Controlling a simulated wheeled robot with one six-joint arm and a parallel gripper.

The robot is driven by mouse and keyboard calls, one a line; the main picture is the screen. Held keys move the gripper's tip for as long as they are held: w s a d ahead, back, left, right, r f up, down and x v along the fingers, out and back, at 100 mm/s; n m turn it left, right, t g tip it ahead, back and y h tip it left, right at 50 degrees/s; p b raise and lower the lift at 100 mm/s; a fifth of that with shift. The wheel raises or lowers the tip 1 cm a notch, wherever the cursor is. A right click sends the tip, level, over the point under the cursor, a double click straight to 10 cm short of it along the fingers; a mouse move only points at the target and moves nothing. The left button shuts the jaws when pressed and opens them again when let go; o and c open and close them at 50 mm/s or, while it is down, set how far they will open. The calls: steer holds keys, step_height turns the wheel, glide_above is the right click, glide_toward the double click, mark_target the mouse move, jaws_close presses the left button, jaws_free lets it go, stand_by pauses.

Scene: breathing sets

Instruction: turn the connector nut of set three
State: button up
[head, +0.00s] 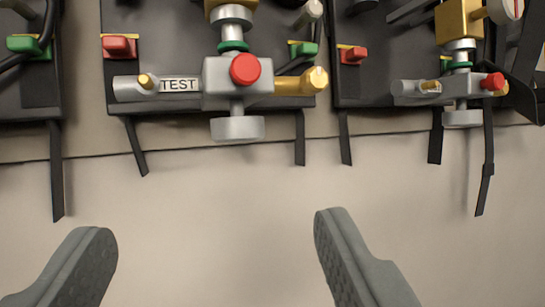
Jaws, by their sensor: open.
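My gripper (214,225) is open and empty, with its two grey fingers wide apart at the bottom of the view. A breathing set (175,55) hangs above and ahead of it. Its silver valve body (222,82) carries a red button, a TEST label, a gold outlet at right and a round silver knob (238,128) below. A silver collar and green ring (233,46) sit above the body. A second set (400,60) is at right with a similar valve (440,90). No set number shows, so I cannot tell which is set three or which part is its connector nut.
Another dark backplate (28,92) with a green clip is cut off at left. Black straps (56,170) hang below the plates. A dark angled part (527,70) stands at the right edge. The pale wall (210,180) between my fingers and the sets is clear.

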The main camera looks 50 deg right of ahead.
mark_target(238, 130)
steer(key=shift+m+g+h, duration=0.3)
steer(key=shift+g+h, duration=0.1)
steer(key=x, duration=0.6)
steer(key=f+x, duration=0.1)
steer(key=x, duration=1.1)
steer(key=shift+w+d+f, duration=0.25)
steer(key=shift+w+f, duration=0.1)
steer(key=c, duration=1)
